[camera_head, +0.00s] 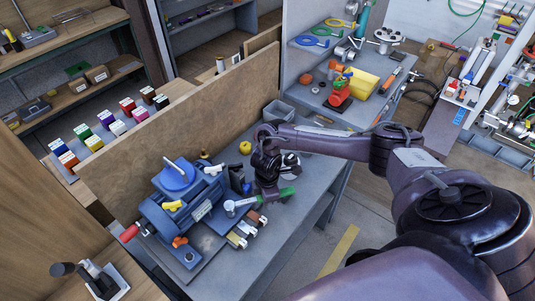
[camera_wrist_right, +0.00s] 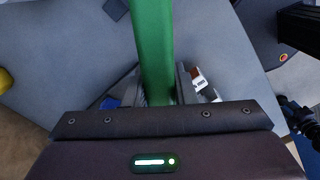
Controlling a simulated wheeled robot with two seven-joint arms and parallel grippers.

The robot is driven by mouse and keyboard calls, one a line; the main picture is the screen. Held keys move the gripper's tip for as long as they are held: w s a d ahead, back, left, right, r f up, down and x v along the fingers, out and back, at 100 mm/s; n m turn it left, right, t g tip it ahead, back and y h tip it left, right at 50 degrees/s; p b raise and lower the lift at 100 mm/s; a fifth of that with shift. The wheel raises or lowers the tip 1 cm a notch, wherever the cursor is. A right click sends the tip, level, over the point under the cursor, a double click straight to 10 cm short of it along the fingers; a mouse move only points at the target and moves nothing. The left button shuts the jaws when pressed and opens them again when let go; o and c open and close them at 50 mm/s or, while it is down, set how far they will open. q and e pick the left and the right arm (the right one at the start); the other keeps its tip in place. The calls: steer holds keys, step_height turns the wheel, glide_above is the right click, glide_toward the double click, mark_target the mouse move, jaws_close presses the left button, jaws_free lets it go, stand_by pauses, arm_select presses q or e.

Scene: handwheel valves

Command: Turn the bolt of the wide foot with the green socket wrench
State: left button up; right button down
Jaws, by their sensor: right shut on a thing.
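The green socket wrench has a green handle (camera_head: 287,193) and a grey head (camera_head: 230,207) pointing left toward the blue machine (camera_head: 185,205). My right gripper (camera_head: 267,188) is shut on the wrench above the bench. In the right wrist view the green handle (camera_wrist_right: 153,45) runs between the two fingers of my right gripper (camera_wrist_right: 163,88). The blue machine stands on a flat base plate (camera_head: 188,257). I cannot make out the wide foot or its bolt, nor whether the wrench touches any bolt. My left gripper is out of view.
The machine carries a blue handwheel (camera_head: 178,174), yellow handles and a red grip (camera_head: 129,233). Several small brown and white blocks (camera_head: 243,230) lie right of it. A wooden board (camera_head: 200,115) stands behind the bench. The bench's near right part (camera_head: 300,215) is clear.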

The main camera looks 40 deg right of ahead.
steer(key=shift+s, duration=0.1)
steer(key=shift+r+y+p, duration=0.25)
steer(key=shift+y+p, duration=0.05)
steer(key=shift+p, duration=0.05)
stand_by(0.4)
steer(key=shift+r, duration=0.15)
steer(key=shift+r+p, duration=0.4)
steer(key=shift+p, duration=0.3)
step_height(320, 180, up, 3)
steer(key=p, duration=0.2)
steer(key=shift+f+p, duration=0.15)
steer(key=shift+p, duration=0.2)
steer(key=shift+r, duration=1.15)
